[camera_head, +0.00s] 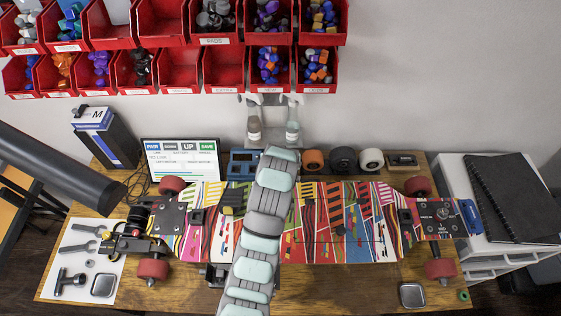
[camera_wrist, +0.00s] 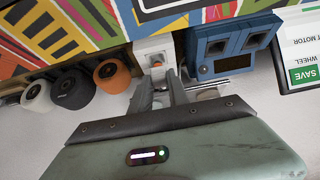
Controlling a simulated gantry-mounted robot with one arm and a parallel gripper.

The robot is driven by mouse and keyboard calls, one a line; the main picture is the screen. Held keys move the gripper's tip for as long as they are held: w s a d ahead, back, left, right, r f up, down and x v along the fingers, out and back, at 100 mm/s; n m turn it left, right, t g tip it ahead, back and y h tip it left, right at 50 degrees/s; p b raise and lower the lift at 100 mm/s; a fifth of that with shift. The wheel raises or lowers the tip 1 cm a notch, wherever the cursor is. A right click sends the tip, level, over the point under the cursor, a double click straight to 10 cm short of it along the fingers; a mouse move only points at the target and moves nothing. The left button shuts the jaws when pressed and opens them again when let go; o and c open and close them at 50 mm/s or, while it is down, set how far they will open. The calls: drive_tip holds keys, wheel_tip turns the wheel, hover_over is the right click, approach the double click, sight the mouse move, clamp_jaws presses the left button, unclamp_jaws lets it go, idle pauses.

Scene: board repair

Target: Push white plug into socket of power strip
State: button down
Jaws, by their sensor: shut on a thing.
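In the wrist view my gripper (camera_wrist: 158,76) is shut, with its grey fingertips close together on a small white piece that appears to be the white plug (camera_wrist: 155,58). A pale block, apparently the power strip (camera_wrist: 152,46), lies just beyond the tips, between the skateboard and the blue device. The fingers hide much of the plug, so I cannot tell whether it is seated in a socket. In the head view my arm covers the gripper, plug and strip.
A colourful skateboard (camera_head: 345,222) spans the wooden bench. A blue device (camera_head: 243,162) stands left of my arm; several wheels (camera_head: 343,160) stand right of it. A screen (camera_head: 182,160) is at the back left. Red bins (camera_head: 180,72) hang on the wall above.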

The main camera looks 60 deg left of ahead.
drive_tip(key=shift+f, duration=1.05)
idle(1.6)
drive_tip(key=c, duration=1.2)
unclamp_jaws()
drive_tip(key=shift+o, duration=0.6)
drive_tip(key=shift+o, duration=0.9)
drive_tip(key=shift+r, duration=0.25)
drive_tip(key=shift+r+p, duration=0.35)
drive_tip(key=shift+r, duration=0.8)
drive_tip(key=shift+r, duration=0.2)
